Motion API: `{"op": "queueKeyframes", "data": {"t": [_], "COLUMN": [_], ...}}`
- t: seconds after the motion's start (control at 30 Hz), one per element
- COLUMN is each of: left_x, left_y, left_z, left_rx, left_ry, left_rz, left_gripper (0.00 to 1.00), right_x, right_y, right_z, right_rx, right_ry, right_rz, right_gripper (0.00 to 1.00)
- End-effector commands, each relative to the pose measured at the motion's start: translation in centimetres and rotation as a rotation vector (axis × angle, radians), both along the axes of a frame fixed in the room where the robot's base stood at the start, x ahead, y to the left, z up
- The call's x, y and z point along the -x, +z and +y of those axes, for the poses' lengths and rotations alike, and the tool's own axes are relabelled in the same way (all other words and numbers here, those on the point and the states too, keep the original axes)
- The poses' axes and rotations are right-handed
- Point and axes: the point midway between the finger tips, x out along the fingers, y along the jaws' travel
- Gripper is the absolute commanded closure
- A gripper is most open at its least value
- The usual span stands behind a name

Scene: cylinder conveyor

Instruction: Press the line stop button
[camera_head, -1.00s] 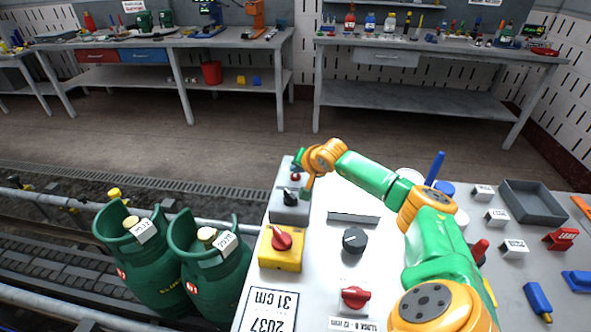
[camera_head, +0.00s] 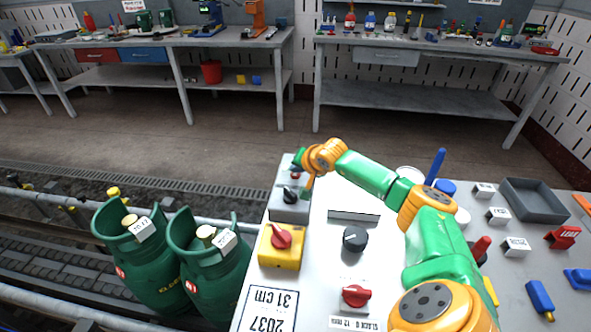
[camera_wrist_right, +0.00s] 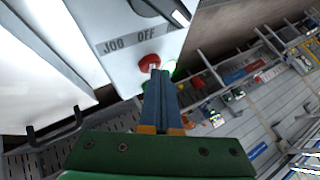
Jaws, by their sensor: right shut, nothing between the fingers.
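The red button (camera_head: 295,176) sits on the grey control box (camera_head: 289,208) at the far end of the white console. It also shows as a red cap (camera_wrist_right: 149,62) in the right wrist view, beside a glowing green lamp (camera_wrist_right: 169,68). My right gripper (camera_head: 300,167) is at that end of the box, partly hidden by its own orange wrist. In the right wrist view its fingers (camera_wrist_right: 157,74) are shut and empty, their tips overlapping the red cap's edge. I cannot tell whether they touch it. My left gripper is not in view.
A black selector knob (camera_head: 290,194) is on the same box. A yellow box with a red knob (camera_head: 281,238) and a black dial (camera_head: 354,239) are nearer. Green gas cylinders (camera_head: 207,262) stand left of the console. A grey tray (camera_head: 533,203) lies at right.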

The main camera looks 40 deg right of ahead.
Motion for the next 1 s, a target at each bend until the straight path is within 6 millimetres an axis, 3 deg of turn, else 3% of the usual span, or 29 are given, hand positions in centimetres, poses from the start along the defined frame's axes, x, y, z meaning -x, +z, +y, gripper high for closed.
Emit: {"op": "queueKeyframes", "data": {"t": [0.5,1.0], "left_x": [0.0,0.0], "left_y": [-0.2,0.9], "left_z": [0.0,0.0], "left_rx": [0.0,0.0], "left_ry": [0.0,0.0], "left_rz": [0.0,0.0], "left_gripper": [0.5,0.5], "right_x": [0.0,0.0], "right_y": [-0.3,1.4], "right_z": [0.0,0.0], "right_rx": [-0.001,0.0], "right_ry": [0.0,0.0], "right_rz": [0.003,0.001], "right_gripper": [1.0,1.0]}}
